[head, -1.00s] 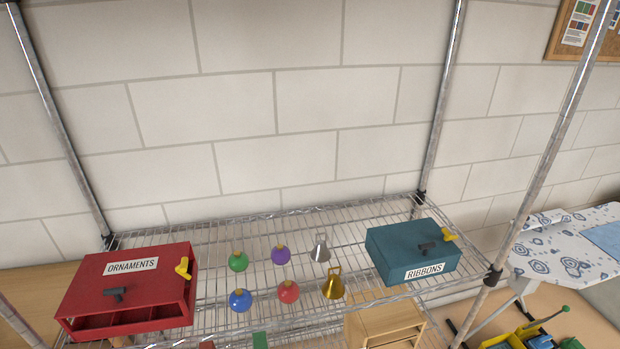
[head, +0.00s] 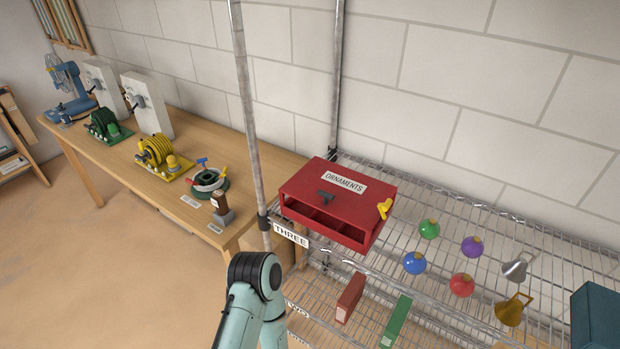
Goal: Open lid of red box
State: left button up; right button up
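The red box (head: 305,189) labelled ORNAMENTS sits on the top wire shelf, right of the near upright post. It has a dark handle on top and a yellow latch-like piece (head: 385,208) at its right corner. Its front side shows open compartments under the red top. The top lies flat on the box. In the head view a pale green link of one of my arms comes up from the bottom, in front of and below the box. Neither gripper is in view.
Baubles (head: 414,263) and bells (head: 510,309) stand right of the box on the wire shelf (head: 450,210). A teal box (head: 598,305) is at the right edge. The metal post (head: 243,100) rises left of the red box. A wooden table (head: 130,160) with reels stands left.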

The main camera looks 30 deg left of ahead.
aim_at(339, 184)
jog(key=j+u, duration=0.15)
jog(key=u, duration=1.15)
